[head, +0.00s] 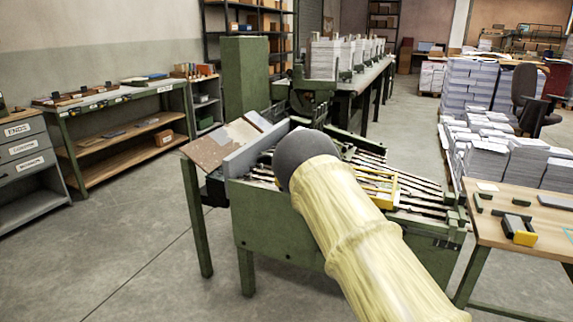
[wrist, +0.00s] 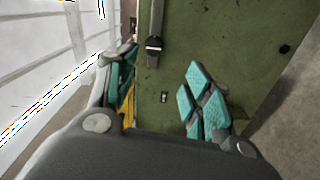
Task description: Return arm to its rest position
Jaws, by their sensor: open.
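My arm reaches over the green machine (head: 280,225) in the head view, with its yellowish sleeve and dark rounded joint in front of it. My gripper is hidden there. In the wrist view my gripper (wrist: 160,88) is open, with teal-padded fingers set apart to the left and right. Nothing is held between them. A green metal surface (wrist: 250,50) fills the background behind the fingers, with a dark strip-like part and a small metal fitting on it. I cannot tell how far the fingers are from that surface.
A wooden table (head: 495,235) with small tools stands at the right. Stacks of paper (head: 480,150) stand behind it. A green workbench (head: 120,100) and a grey drawer cabinet (head: 25,160) line the left. The concrete floor (head: 140,250) at the front left is clear.

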